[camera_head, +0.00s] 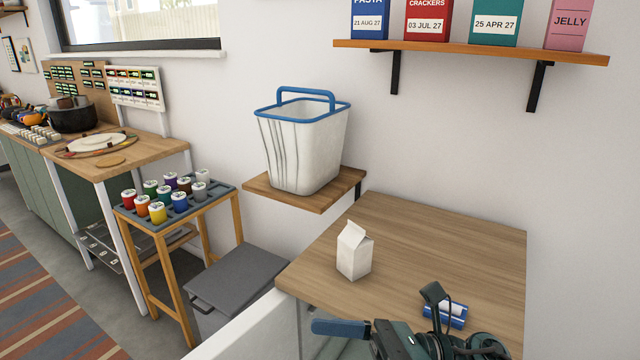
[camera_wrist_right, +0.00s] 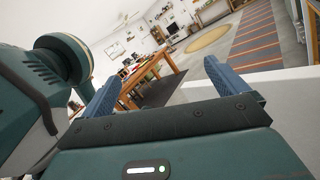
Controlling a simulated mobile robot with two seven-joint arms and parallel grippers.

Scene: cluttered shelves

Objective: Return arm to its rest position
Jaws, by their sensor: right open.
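My right gripper (camera_wrist_right: 163,80) is open and empty in the wrist view, its two blue fingers spread wide with only the distant room between them. In the head view my right arm is at the bottom right, above the front of the wooden table (camera_head: 450,243), and one blue finger (camera_head: 340,327) points left. The gripper's other parts overlap there and are hard to separate. A white carton (camera_head: 354,252) stands upright on the table, apart from the gripper. A blue and white object (camera_head: 456,312) is partly hidden behind my arm. My left gripper is out of view.
A white basket with a blue rim (camera_head: 302,140) stands on a small wall shelf. Labelled boxes (camera_head: 428,20) line a higher shelf (camera_head: 470,50). A rack of coloured jars (camera_head: 168,205) and a grey lidded bin (camera_head: 240,278) are left. The table's back right is clear.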

